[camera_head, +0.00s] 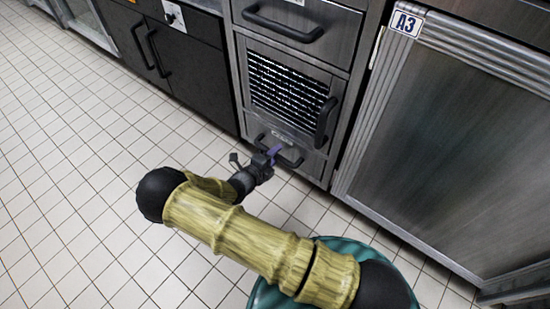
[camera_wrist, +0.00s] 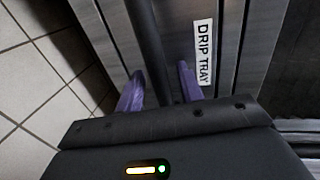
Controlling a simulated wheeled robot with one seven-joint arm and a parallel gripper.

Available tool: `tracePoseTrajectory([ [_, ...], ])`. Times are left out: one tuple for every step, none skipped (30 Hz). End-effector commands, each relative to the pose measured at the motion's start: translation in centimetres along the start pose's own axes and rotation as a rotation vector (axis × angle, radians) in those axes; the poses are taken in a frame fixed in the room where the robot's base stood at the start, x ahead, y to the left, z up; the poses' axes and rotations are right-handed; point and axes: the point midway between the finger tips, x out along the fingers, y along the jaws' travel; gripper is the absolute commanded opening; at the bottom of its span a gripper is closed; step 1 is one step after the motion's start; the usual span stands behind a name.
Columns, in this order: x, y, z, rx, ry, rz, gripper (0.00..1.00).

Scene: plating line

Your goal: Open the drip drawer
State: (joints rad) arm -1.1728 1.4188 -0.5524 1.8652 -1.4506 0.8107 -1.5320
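The drip drawer (camera_head: 312,168) is the low steel drawer at the bottom of the cabinet and looks closed. Its label "DRIP TRAY" (camera_wrist: 203,52) reads clearly in the wrist view. Its dark bar handle (camera_head: 291,160) also shows in the wrist view (camera_wrist: 147,40), running down between my two purple fingers. My gripper (camera_head: 271,154) is at the left part of this handle. In the wrist view my gripper (camera_wrist: 160,85) has its fingers apart, one on each side of the bar, with a gap on the right side. How deep the bar sits between them is hard to tell.
Above is a grille door (camera_head: 285,88) with an upright handle (camera_head: 325,122), and a top drawer (camera_head: 300,25). A steel door marked A3 (camera_head: 450,140) stands to the right, dark cupboards (camera_head: 185,60) to the left. The tiled floor (camera_head: 80,170) in front is clear.

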Motion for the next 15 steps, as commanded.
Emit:
tracePoseTrajectory([
  [0.17,0.02,-0.01,0.001,0.001,0.0,0.37],
  [0.21,-0.02,-0.01,0.0,0.001,0.0,0.37],
  [0.21,-0.06,-0.01,0.0,0.0,0.0,0.37],
  [0.21,-0.08,-0.01,0.0,0.0,0.0,0.37],
  [0.2,-0.08,-0.01,0.0,0.0,0.0,0.37],
  [0.19,-0.09,-0.01,0.0,0.0,0.0,0.37],
  [0.18,-0.09,-0.01,0.0,0.0,0.0,0.37],
  [0.18,-0.08,-0.01,0.0,0.0,0.0,0.37],
  [0.17,-0.08,-0.01,0.0,0.0,0.0,0.31],
  [0.17,-0.08,0.0,0.0,0.0,0.0,0.26],
  [0.17,-0.07,0.0,0.0,0.0,0.0,0.2],
  [0.16,-0.07,0.0,0.0,0.0,0.0,0.12],
  [0.16,-0.07,0.0,0.0,0.0,0.0,0.06],
  [0.16,-0.06,0.0,0.0,0.0,0.0,0.0],
  [0.16,-0.06,0.0,0.0,0.0,0.0,0.0],
])
